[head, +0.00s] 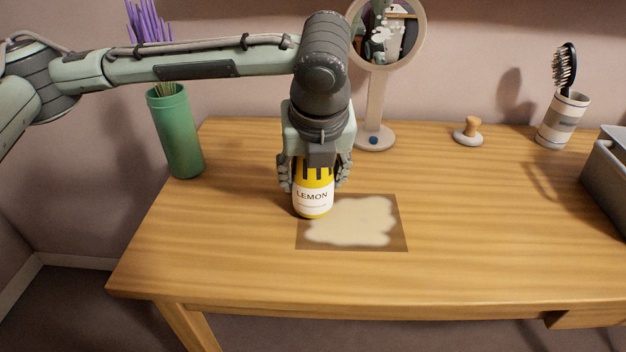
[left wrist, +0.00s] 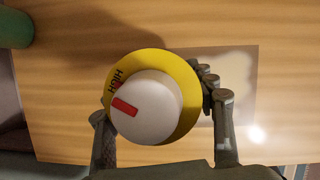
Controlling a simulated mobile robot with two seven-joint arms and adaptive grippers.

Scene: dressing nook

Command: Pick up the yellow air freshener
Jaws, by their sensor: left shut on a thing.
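The yellow air freshener (head: 314,203) has a white label reading LEMON. It is upright at the left edge of a brown mat with a pale patch; I cannot tell whether its base touches the surface. My left gripper (head: 314,181) comes down from above with a finger on each side and is shut on it. In the left wrist view, the air freshener's yellow rim (left wrist: 190,100) and white top with a red mark show between the fingers (left wrist: 163,118). The gripper hides its upper part in the head view. My right gripper is not in view.
The mat (head: 401,240) lies on the wooden table (head: 480,220). A green vase (head: 175,135) of purple stems stands back left, a round mirror (head: 375,100) behind. A wooden-knobbed object (head: 468,132), a cup (head: 562,118) with a hairbrush and a grey bin (head: 607,165) are right. The front right is clear.

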